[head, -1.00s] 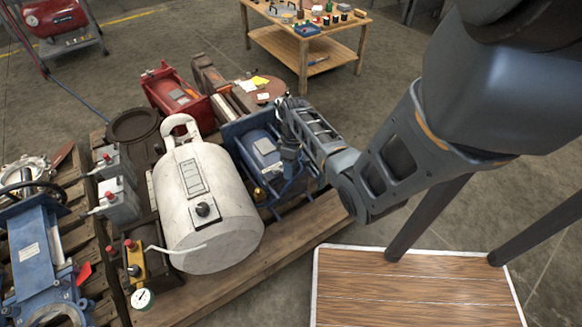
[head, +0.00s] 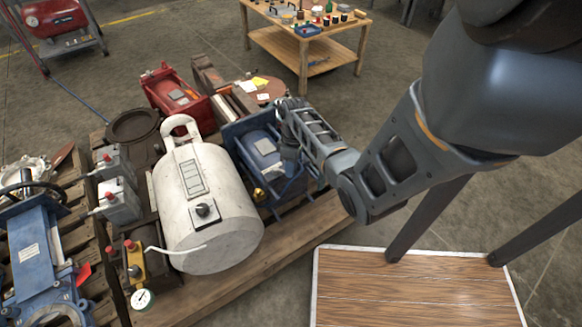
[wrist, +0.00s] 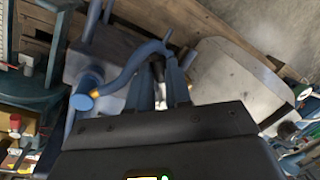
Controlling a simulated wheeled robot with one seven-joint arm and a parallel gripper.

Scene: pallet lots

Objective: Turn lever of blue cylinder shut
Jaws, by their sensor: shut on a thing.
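The blue cylinder (head: 262,147) lies in a blue frame on the pallet, just right of the big white tank. My gripper (head: 289,152) is down at its right side, and my forearm hides part of it. In the wrist view my gripper's fingers (wrist: 167,78) are close together. A curved blue lever (wrist: 128,68) with a yellow end runs to the fingertips. The fingers are shut on it, though the exact contact is partly hidden.
The white tank (head: 200,215) stands close on the left. A red machine (head: 178,95) is behind it. A wood-topped platform (head: 410,290) is at the front right. A wooden workbench (head: 305,45) is at the back. Bare floor lies between the bench and the pallet.

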